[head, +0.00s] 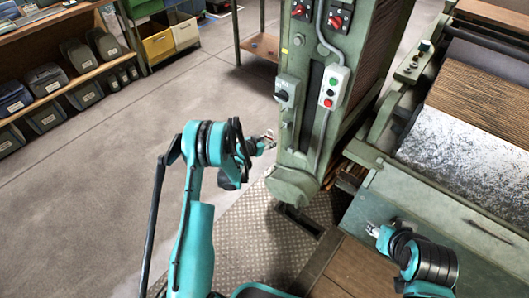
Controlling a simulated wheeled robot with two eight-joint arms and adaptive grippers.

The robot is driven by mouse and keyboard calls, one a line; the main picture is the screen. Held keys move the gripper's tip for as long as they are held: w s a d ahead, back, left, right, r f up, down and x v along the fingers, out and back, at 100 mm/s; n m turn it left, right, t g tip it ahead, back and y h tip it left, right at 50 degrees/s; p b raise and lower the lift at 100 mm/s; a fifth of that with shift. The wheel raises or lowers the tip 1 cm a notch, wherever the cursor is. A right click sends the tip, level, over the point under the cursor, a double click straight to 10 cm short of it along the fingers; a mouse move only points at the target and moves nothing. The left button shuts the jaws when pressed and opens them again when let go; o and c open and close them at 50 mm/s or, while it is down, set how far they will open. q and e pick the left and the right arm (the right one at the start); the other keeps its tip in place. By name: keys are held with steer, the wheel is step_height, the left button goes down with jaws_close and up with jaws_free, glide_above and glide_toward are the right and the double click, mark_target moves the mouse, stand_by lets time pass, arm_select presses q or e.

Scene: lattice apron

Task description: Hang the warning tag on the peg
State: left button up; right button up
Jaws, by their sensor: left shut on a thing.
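My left gripper (269,139) is at mid picture, just left of the green machine column (312,130). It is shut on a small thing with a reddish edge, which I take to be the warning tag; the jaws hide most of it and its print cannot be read. I cannot pick out the peg for certain among the small fittings on the column's face. My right gripper (374,229) is low at the right, by the front of the green machine bed; its jaws are too small to tell open from shut.
The column carries a grey switch (286,91), a push-button box (334,88) and red rotary switches. A machine bed with a brown slatted surface (480,110) stands at right. Shelves with bins (47,83) stand at far left. The grey floor (110,190) between is clear.

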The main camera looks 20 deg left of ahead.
arm_select(q)
steer(key=shift+m+h, duration=0.4)
steer(key=f, duration=0.3)
steer(key=a+f, duration=0.1)
steer(key=f, duration=0.1)
steer(key=shift+w+b, duration=0.35)
steer(key=w+d, duration=0.2)
steer(key=w, duration=0.4)
steer(key=shift+w+d+f+g, duration=0.15)
steer(key=shift+w+f+g, duration=0.15)
steer(key=shift+f, duration=0.1)
steer(key=shift+r, duration=0.1)
stand_by(1.0)
steer(key=shift+w+d, duration=0.3)
steer(key=shift+w, duration=0.45)
steer(key=shift+w+d, duration=0.25)
steer(key=shift+w, duration=0.5)
steer(key=shift+f, duration=0.25)
stand_by(0.3)
steer(key=shift+w+f, duration=0.2)
steer(key=shift+f, duration=0.05)
stand_by(0.5)
